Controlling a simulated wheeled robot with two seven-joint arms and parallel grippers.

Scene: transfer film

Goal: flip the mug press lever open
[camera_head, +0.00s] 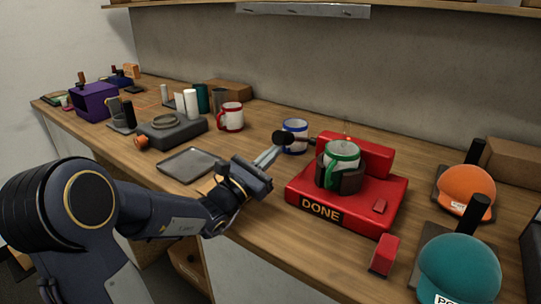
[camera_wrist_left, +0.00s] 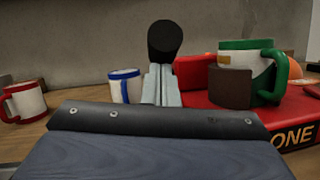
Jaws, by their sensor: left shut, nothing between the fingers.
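The red mug press (camera_head: 374,212) stands on the counter right of centre, with DONE on its front. A white mug with green rim and handle (camera_head: 341,155) sits upright in its dark cuff (camera_head: 350,179). The press lever's black knob (camera_head: 281,137) sticks out to the left on a thin rod. My left gripper (camera_head: 272,154) is shut and empty, its fingertips close to the knob. In the left wrist view the knob (camera_wrist_left: 165,40) shows just above the fingertips (camera_wrist_left: 161,72); I cannot tell whether they touch. My right gripper is not in view.
A blue-rimmed mug (camera_head: 294,135) stands behind the knob and a red mug (camera_head: 231,117) further left. A grey tray (camera_head: 188,165) lies left of my gripper. Orange (camera_head: 466,187) and teal (camera_head: 458,270) caps are at the right, near a small red block (camera_head: 384,255).

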